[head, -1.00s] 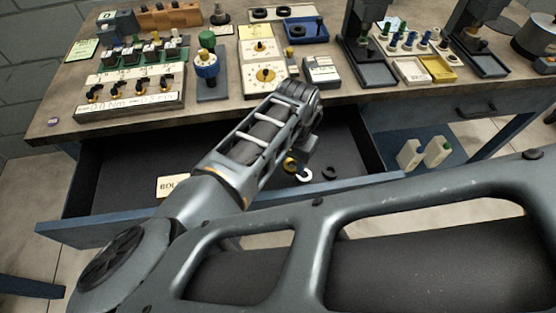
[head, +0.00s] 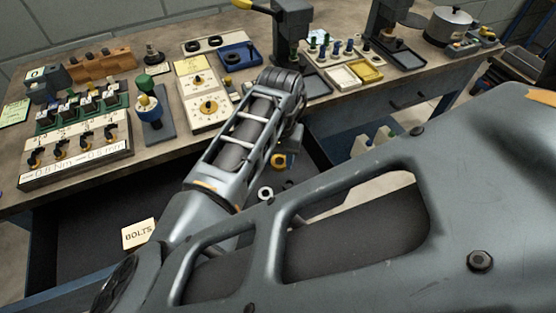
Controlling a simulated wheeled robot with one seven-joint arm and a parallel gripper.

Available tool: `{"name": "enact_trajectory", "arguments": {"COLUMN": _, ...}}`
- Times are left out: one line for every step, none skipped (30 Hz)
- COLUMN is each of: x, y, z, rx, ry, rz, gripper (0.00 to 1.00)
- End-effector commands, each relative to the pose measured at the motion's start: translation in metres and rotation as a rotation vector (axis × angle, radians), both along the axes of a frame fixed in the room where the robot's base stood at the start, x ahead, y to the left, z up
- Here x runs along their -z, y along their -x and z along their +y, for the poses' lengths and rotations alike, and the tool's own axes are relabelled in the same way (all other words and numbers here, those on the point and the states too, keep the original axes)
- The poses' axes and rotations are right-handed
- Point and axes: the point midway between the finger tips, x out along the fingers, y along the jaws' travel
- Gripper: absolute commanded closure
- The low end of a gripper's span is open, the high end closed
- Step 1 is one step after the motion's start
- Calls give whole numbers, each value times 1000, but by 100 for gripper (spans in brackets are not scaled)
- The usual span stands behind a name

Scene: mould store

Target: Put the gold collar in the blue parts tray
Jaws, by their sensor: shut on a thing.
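The gold collar (head: 278,160) shows at the end of my gripper (head: 284,157), above the open drawer (head: 200,222). My gripper is shut on it; the fingers are small and partly hidden by my own wrist. The blue parts tray (head: 257,63) lies at the back of the bench top, up and to the left of the gripper. A dark ring lies inside the tray.
A white ring (head: 265,193) and a dark ring lie in the drawer, near a BOLTS card (head: 140,233). A gauge panel (head: 209,106) and a black press stand (head: 291,40) flank the tray on the bench. My arm hides part of the drawer.

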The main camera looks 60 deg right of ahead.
Motion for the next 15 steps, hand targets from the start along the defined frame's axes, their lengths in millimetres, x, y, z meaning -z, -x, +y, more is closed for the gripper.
{"name": "enact_trajectory", "arguments": {"x": -3, "y": 0, "z": 0, "rx": 0, "ry": 1, "rz": 0, "gripper": 91}}
{"name": "enact_trajectory", "arguments": {"x": -5, "y": 0, "z": 0, "rx": 0, "ry": 1, "rz": 0, "gripper": 91}}
{"name": "enact_trajectory", "arguments": {"x": -7, "y": 0, "z": 0, "rx": -1, "ry": 2, "rz": -1, "gripper": 91}}
{"name": "enact_trajectory", "arguments": {"x": -9, "y": 0, "z": 0, "rx": -1, "ry": 2, "rz": -1, "gripper": 91}}
{"name": "enact_trajectory", "arguments": {"x": -10, "y": 0, "z": 0, "rx": -1, "ry": 2, "rz": 0, "gripper": 91}}
{"name": "enact_trajectory", "arguments": {"x": -12, "y": 0, "z": 0, "rx": -1, "ry": 2, "rz": 0, "gripper": 91}}
{"name": "enact_trajectory", "arguments": {"x": -14, "y": 0, "z": 0, "rx": -1, "ry": 1, "rz": 1, "gripper": 91}}
{"name": "enact_trajectory", "arguments": {"x": -16, "y": 0, "z": 0, "rx": -1, "ry": 1, "rz": 1, "gripper": 91}}
{"name": "enact_trajectory", "arguments": {"x": -18, "y": 0, "z": 0, "rx": 0, "ry": 1, "rz": 1, "gripper": 91}}
{"name": "enact_trajectory", "arguments": {"x": -19, "y": 0, "z": 0, "rx": 0, "ry": 1, "rz": 1, "gripper": 91}}
{"name": "enact_trajectory", "arguments": {"x": -21, "y": 0, "z": 0, "rx": -1, "ry": 2, "rz": 0, "gripper": 91}}
{"name": "enact_trajectory", "arguments": {"x": -22, "y": 0, "z": 0, "rx": -1, "ry": 2, "rz": -1, "gripper": 91}}
{"name": "enact_trajectory", "arguments": {"x": -23, "y": 0, "z": 0, "rx": -1, "ry": 2, "rz": -1, "gripper": 91}}
{"name": "enact_trajectory", "arguments": {"x": -24, "y": 0, "z": 0, "rx": -1, "ry": 2, "rz": -1, "gripper": 91}}
{"name": "enact_trajectory", "arguments": {"x": -25, "y": 0, "z": 0, "rx": -1, "ry": 1, "rz": 0, "gripper": 91}}
